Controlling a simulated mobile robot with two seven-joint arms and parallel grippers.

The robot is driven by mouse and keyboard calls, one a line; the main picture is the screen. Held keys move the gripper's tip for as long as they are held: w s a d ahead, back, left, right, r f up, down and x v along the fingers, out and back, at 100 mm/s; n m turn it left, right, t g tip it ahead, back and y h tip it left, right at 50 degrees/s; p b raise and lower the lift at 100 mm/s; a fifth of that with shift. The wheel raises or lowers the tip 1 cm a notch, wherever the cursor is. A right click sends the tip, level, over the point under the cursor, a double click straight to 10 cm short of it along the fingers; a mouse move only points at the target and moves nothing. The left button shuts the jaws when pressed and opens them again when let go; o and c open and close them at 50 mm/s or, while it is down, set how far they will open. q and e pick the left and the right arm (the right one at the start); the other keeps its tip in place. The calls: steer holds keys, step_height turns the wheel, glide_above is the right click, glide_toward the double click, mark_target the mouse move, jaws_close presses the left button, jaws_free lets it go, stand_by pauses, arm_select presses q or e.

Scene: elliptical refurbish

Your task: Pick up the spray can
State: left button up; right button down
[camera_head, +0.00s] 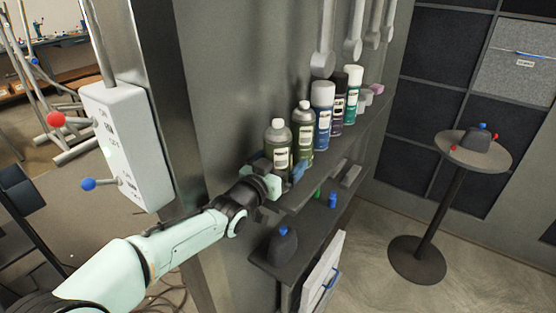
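Several bottles and cans stand upright in a row on a dark wall shelf in the head view. Nearest are two olive bottles with grey caps, a front one (278,147) and a second one (302,132). Behind them are a blue can with a white top (322,118), a dark purple can (338,108) and a green can with a white cap (353,95). Which one is the task's spray can is unclear. My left gripper (268,178) is at the shelf's near end, close below the front olive bottle; its finger opening is unclear. My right gripper is out of view.
Wrenches (354,35) hang above the shelf (345,140). A lower shelf (270,263) holds a dark rounded object (282,244) and a small blue item (332,200). A white switch box (127,143) with levers is at left. A round table (470,155) stands at right.

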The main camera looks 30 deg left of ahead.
mark_target(283, 133)
arm_select(q)
steer(key=shift+w, duration=0.1)
steer(key=shift+c, duration=0.3)
steer(key=shift+r, duration=0.1)
steer(key=c, duration=1.1)
steer(key=shift+d+r, duration=0.25)
steer(key=shift+r, duration=0.3)
step_height(283, 133, up, 7)
steer(key=shift+f+p, duration=0.2)
steer(key=shift+p, duration=0.7)
steer(key=s+d+p, duration=0.1)
steer(key=d+p, duration=0.1)
steer(key=d, duration=1.7)
steer(key=shift+s+d+f, duration=0.25)
steer(key=shift+s+f, duration=0.05)
steer(key=shift+f, duration=0.1)
